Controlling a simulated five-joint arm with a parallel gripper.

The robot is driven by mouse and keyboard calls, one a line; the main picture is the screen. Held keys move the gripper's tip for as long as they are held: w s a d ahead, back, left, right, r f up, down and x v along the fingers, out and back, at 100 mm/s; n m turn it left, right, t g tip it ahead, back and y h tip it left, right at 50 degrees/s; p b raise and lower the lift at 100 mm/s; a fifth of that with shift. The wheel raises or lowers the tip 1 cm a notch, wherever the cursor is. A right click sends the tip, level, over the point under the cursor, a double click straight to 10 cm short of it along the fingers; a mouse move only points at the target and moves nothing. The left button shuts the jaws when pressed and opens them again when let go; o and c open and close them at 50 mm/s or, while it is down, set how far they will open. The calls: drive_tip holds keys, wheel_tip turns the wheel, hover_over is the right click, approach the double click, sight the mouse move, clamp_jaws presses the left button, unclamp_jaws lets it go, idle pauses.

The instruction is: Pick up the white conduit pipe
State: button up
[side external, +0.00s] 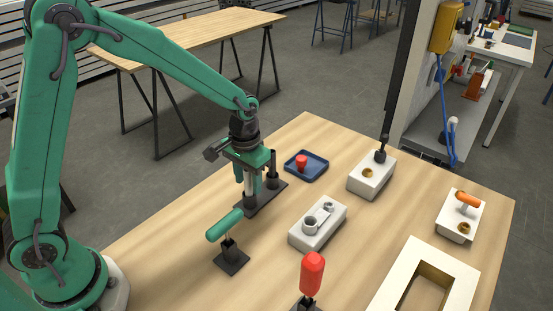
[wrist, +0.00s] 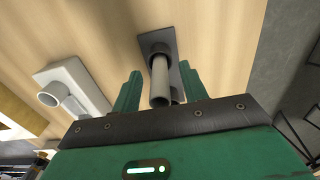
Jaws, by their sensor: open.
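The white conduit pipe (wrist: 159,78) stands in a dark holder plate (wrist: 188,40). In the wrist view it lies between the two green fingers of my gripper (wrist: 160,90), with a gap on each side. In the side view the gripper (side external: 250,178) is directly over the holder plate (side external: 267,197). My gripper is open and holds nothing.
A dark stand with a green handle (side external: 225,225) is close in front. A second dark post (side external: 272,178) rises from the holder plate beside the gripper. A blue tray (side external: 318,172) is behind, and a white block with grey fittings (side external: 308,238) is to the right.

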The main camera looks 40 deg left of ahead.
drive_tip(key=shift+f, duration=0.95)
clamp_jaws()
